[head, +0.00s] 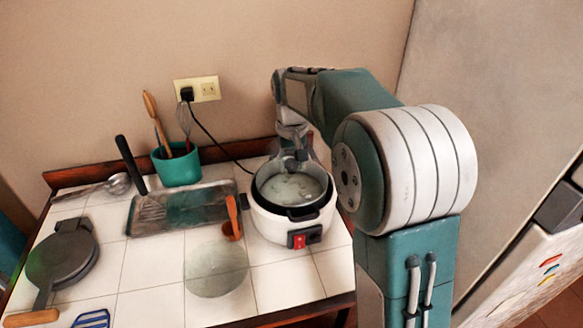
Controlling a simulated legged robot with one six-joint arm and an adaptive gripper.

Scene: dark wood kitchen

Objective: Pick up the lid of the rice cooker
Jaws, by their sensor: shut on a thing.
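The white rice cooker (268,224) stands on the tiled counter, with a red switch on its front. A round glass-like lid (292,188) with a dark rim shows at the cooker's top. My gripper (291,163) reaches down from behind the cooker and is shut on the lid at its far side. The exact grip point is small and partly hidden by the fingers. I cannot tell whether the lid rests on the cooker or is slightly raised.
A grey round disc (216,268) lies on the counter before the cooker. A metal tray (180,207), orange-brown utensil (233,218), teal utensil pot (177,166) and dark round press (62,262) stand left. A black cord (215,138) runs to the wall outlet (207,89).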

